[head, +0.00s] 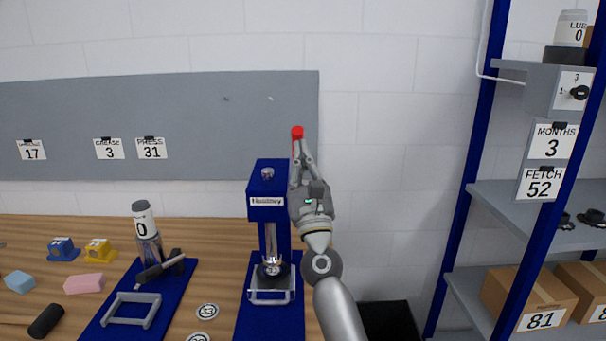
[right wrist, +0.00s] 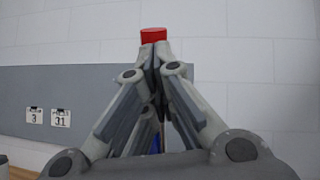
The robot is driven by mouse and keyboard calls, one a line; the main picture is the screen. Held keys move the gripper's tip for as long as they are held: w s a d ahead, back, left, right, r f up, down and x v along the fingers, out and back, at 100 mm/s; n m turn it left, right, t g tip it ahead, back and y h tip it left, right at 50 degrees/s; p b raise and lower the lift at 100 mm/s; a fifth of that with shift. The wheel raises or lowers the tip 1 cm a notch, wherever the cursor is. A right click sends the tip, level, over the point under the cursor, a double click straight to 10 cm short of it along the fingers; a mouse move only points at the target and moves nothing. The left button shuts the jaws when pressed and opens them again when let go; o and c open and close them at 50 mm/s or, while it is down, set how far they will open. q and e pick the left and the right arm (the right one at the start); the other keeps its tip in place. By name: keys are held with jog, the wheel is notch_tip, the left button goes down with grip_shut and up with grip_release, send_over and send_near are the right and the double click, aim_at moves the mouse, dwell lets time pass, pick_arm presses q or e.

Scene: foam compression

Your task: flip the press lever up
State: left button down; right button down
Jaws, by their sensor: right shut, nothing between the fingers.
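The blue press (head: 267,208) stands upright on the wooden table. The red lever knob (head: 297,132) stands high above the right side of the press head. My right gripper (head: 299,150) is shut with nothing between its fingers, its tips just below the red knob in the picture. In the right wrist view the red knob (right wrist: 154,35) shows right at the tips of the closed fingers (right wrist: 154,52); whether they touch cannot be told. The lever shaft is mostly hidden behind the gripper. My left gripper is not in view.
Left of the press, a blue board (head: 100,325) holds a grey frame and a black-handled tool (head: 160,268). Coloured blocks, such as a pink one (head: 84,283), lie farther left. A blue-posted shelf (head: 500,200) with boxes stands at the right.

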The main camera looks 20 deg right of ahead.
aim_at(302, 135)
jog(key=x, duration=0.5)
jog(key=shift+d+r, duration=0.1)
jog(key=shift+d, duration=0.25)
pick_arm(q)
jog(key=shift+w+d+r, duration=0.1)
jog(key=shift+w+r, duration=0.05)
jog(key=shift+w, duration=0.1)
pick_arm(e)
jog(key=shift+r, duration=0.15)
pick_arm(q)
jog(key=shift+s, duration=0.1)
pick_arm(e)
jog(key=shift+s+d+r, duration=0.1)
jog(key=shift+r, duration=0.1)
jog(key=shift+f, duration=0.1)
